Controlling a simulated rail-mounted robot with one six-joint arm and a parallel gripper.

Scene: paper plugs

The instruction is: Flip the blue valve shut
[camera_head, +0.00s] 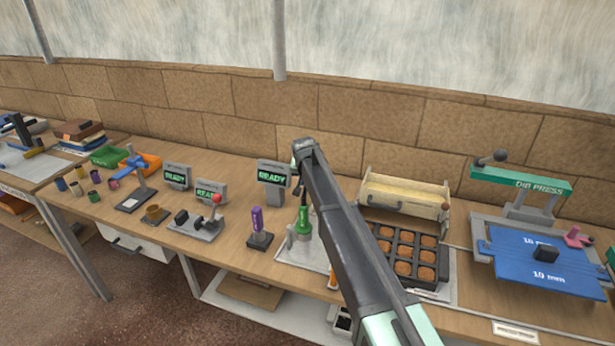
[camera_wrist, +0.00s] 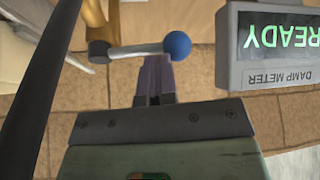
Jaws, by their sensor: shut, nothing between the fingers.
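The blue valve shows in the wrist view as a metal lever rod (camera_wrist: 138,51) with a round blue knob (camera_wrist: 177,45) at its right end. A grey pivot (camera_wrist: 98,51) is at the rod's left end. The rod lies nearly level across the picture. My gripper (camera_wrist: 155,62) is shut and empty, its fingertips at the rod just left of the knob. I cannot tell whether they touch it. In the head view I cannot make out the blue knob near my arm.
A damp meter reading READY (camera_wrist: 277,40) stands right of the knob in the wrist view. In the head view, a purple-handled stand (camera_head: 257,228) is left of my arm, and a dark tray of brown pieces (camera_head: 440,262) is right of it. A blue-plated press (camera_head: 510,255) stands farther right.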

